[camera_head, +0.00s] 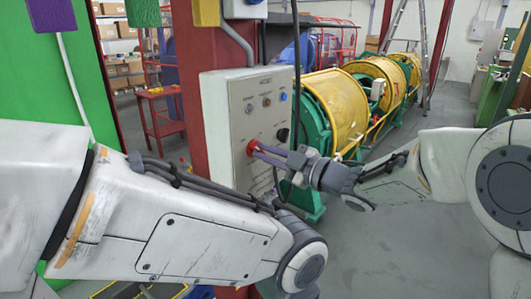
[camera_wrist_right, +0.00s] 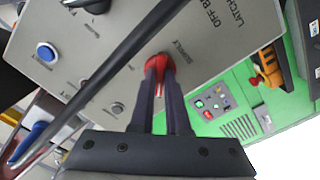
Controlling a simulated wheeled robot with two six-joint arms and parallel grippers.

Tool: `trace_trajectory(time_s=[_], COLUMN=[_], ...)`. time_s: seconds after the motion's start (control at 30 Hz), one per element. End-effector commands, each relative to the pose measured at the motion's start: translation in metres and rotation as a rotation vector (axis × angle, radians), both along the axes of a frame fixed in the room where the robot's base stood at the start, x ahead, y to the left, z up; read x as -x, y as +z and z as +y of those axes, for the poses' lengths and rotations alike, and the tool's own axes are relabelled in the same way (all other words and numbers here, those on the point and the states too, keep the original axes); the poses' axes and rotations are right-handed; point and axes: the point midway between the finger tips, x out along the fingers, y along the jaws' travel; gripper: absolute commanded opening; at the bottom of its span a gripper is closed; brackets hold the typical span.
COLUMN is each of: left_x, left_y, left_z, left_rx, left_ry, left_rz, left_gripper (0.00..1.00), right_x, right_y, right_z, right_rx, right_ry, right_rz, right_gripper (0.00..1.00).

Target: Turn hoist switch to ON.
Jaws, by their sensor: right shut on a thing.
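The grey control box (camera_head: 240,100) stands upright on a red column, with a label along its top edge. A red switch knob (camera_head: 252,147) sits on its front face. My right gripper (camera_head: 262,150) reaches the box from the right and is shut on this knob. In the right wrist view the two dark fingers (camera_wrist_right: 160,85) close around the red knob (camera_wrist_right: 158,63), by a printed "SUPPLY" label and near the words "OFF" and "LATCH". The fingers partly hide the knob, so its exact setting is hard to read. My left gripper is out of view; only its arm shows.
A black knob (camera_head: 283,135) and a blue button (camera_head: 283,97) are also on the box. A dark cable (camera_wrist_right: 120,75) hangs across the wrist view, in front of the panel. Yellow strander drums (camera_head: 340,105) stand behind. My left arm fills the lower left.

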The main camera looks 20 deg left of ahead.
Motion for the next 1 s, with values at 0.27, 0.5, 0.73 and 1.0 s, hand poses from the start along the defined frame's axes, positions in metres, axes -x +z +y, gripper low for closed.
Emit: trace_trajectory(time_s=[0.27,0.5,0.73,1.0], left_x=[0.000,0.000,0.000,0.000], left_y=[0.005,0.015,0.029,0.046], left_z=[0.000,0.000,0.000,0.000], left_rx=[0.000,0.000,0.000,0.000], left_ry=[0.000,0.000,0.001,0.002], left_rz=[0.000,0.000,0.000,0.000], left_gripper=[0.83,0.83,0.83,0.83], right_x=[0.000,0.000,0.000,-0.001], right_y=[0.001,0.002,0.003,0.003], right_z=[0.000,0.000,0.000,0.000], right_rx=[-0.019,-0.073,-0.146,-0.233], right_ry=[0.001,0.002,0.001,0.000], right_rz=[0.056,0.207,0.408,0.649], right_gripper=[0.00,0.00,0.00,0.00])
